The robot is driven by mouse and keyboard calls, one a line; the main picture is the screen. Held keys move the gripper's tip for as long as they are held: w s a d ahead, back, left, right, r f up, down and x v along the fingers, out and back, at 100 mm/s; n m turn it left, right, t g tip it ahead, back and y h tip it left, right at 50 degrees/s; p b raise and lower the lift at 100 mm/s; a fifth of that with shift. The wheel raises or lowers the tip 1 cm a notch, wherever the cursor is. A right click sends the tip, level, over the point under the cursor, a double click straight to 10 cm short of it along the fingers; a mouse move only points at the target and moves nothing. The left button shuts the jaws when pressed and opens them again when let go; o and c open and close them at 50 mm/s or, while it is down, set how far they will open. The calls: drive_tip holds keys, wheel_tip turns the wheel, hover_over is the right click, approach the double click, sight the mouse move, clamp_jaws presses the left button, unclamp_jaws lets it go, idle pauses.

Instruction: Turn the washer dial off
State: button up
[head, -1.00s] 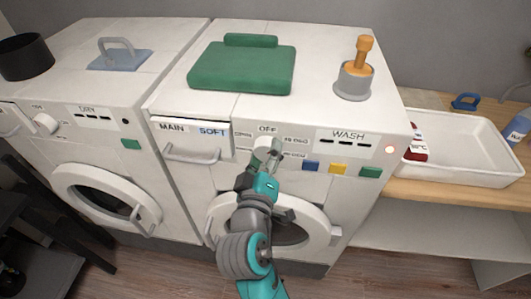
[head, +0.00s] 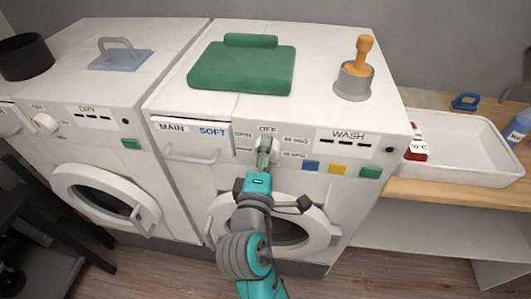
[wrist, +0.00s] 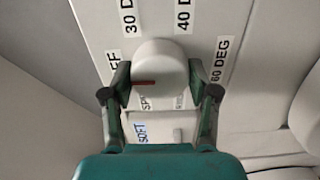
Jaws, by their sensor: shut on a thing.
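The washer dial (wrist: 161,62) is a white round knob with a red mark. In the wrist view the mark is on the left side, toward the partly hidden OFF label (wrist: 112,62). My gripper (wrist: 159,78) is shut on the dial, one finger on each side. In the head view my gripper (head: 264,148) is at the dial on the washer (head: 190,190) front, just below the OFF label (head: 267,129), and hides much of the knob. The washer's indicator light (head: 390,150) looks dark.
A dryer (head: 60,150) stands to the left. A green folded cloth (head: 243,68) and a grey holder with an orange-handled tool (head: 355,82) sit on the washer. A white tray (head: 480,165) is on the wooden counter to the right. The washer's door (head: 325,225) and drawer handle (head: 192,155) are nearby.

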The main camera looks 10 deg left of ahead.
drive_tip(key=shift+f, duration=0.1)
idle(0.4)
drive_tip(key=o, duration=1.2)
drive_tip(key=shift+c, duration=0.2)
drive_tip(key=s, duration=1.2)
drive_tip(key=shift+a, duration=0.2)
